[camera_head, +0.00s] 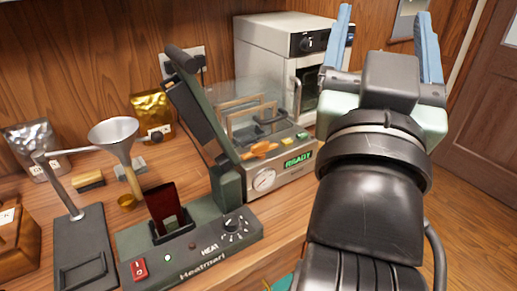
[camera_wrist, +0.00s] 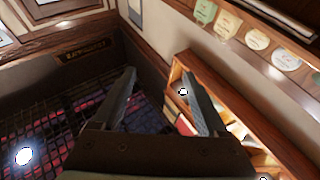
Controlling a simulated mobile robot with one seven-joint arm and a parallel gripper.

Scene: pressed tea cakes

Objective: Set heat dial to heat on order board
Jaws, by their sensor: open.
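The heat dial (camera_head: 234,225) is a dark round knob with white marks around it, on the right of a dark green sealing machine (camera_head: 190,262) lettered "HEAT". Its exact setting is too small to read. My gripper (camera_head: 383,20) is raised at the upper right in the head view, open and empty, well away from the dial. Its two fingers also show apart in the wrist view (camera_wrist: 158,68), with nothing between them. I cannot make out an order board for certain in either view.
A red rocker switch (camera_head: 139,268) sits on the machine's front left. A vacuum chamber (camera_head: 282,172) reading "READY" stands behind, beside a white oven (camera_head: 270,45). A funnel stand (camera_head: 75,180) is at left. The wrist view shows a wooden shelf (camera_wrist: 175,78) and round labels (camera_wrist: 256,38).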

